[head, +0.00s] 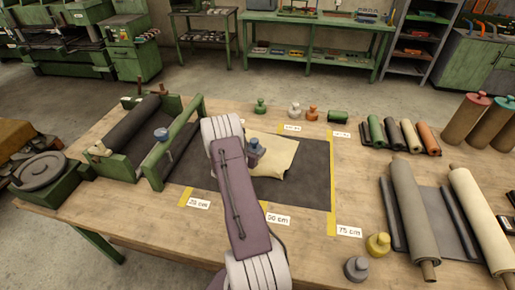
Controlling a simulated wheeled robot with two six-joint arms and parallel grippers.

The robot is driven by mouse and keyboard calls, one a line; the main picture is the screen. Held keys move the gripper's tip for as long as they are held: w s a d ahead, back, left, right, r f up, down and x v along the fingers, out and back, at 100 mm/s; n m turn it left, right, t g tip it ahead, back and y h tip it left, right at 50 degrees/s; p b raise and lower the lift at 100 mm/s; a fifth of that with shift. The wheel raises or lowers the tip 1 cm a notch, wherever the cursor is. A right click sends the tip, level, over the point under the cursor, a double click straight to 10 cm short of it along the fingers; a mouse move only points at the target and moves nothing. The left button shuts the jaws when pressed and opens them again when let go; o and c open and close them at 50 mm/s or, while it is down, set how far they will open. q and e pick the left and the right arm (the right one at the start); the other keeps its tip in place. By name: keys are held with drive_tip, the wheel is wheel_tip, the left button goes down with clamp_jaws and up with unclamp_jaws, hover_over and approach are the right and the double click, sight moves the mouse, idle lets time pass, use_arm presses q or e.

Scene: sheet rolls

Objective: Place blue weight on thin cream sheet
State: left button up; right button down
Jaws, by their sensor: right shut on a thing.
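The thin cream sheet (279,158) lies on the dark sheet (312,180) in the middle of the table, with an uneven, partly folded outline. The blue weight (255,145) shows just right of my right arm's far end, at the cream sheet's left part. My right gripper (250,154) is shut on the blue weight; its fingers are mostly hidden by my own arm. I cannot tell whether the weight touches the sheet. My left gripper is not in view.
Green (260,106), white (294,110) and orange (312,114) weights stand behind the dark sheet. Yellow (378,245) and grey (356,268) weights stand at the front right. A green roller frame (174,150) is at the left. Large rolls (410,205) lie at the right.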

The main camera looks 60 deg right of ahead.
wheel_tip(320, 180, down, 3)
drive_tip(key=shift+r, duration=0.15)
drive_tip(key=shift+w+d+f, duration=0.1)
drive_tip(key=shift+f, duration=0.3)
drive_tip(key=shift+f+b, duration=0.45)
drive_tip(key=shift+b, duration=0.05)
drive_tip(key=shift+f, duration=0.1)
